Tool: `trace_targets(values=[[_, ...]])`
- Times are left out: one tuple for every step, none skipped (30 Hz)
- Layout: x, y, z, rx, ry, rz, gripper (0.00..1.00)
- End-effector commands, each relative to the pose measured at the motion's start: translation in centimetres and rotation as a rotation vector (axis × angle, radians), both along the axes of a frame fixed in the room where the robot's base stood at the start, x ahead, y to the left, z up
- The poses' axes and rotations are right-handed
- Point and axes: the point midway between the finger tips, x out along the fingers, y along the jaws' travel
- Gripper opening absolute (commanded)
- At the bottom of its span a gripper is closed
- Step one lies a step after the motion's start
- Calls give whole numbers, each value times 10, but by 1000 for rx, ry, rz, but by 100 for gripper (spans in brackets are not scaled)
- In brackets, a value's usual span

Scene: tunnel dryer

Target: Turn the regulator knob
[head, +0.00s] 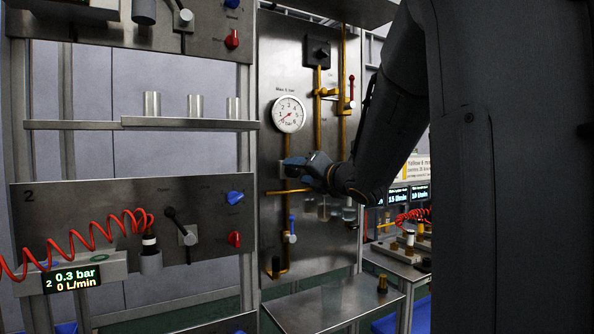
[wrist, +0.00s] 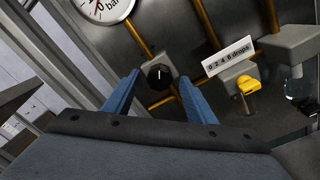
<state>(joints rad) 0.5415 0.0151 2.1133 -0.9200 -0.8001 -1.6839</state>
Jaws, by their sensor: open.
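The regulator knob (wrist: 158,76) is a round black knob with a white mark, on a grey block on the steel panel. In the wrist view it sits between and beyond the tips of my gripper (wrist: 158,80), whose two blue fingers are spread apart. I cannot tell whether the fingertips touch the knob. In the head view my gripper (head: 292,176) is at the panel, below the round pressure gauge (head: 289,114), and the knob is hidden behind it. The gauge shows partly at the top of the wrist view (wrist: 103,8).
Yellow pipes (head: 317,110) run along the panel. A yellow knob (wrist: 248,84) sits on a fitting right of the regulator, under a white label (wrist: 229,56). A red-handled valve (head: 351,92) and a blue-handled valve (head: 291,229) are nearby. A steel shelf (head: 335,302) projects below.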

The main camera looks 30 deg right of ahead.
Motion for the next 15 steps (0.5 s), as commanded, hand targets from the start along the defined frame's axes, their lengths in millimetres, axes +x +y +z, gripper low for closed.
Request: trace_targets(values=[[6,1,1,1,1,2,51],[9,1,0,1,1,2,51],[13,2,0,1,0,1,51],[15,2,1,1,0,1,51],[17,2,1,1,-1,1,51],[18,2,1,1,-1,1,51],[19,2,0,1,0,0,51],[20,2,0,1,0,0,51],[20,2,0,1,0,0,51],[20,1,0,1,0,0,51],[20,1,0,1,0,0,51],[20,1,0,1,0,0,51],[20,1,0,1,0,0,51],[20,1,0,1,0,0,51],[20,1,0,1,0,0,51]])
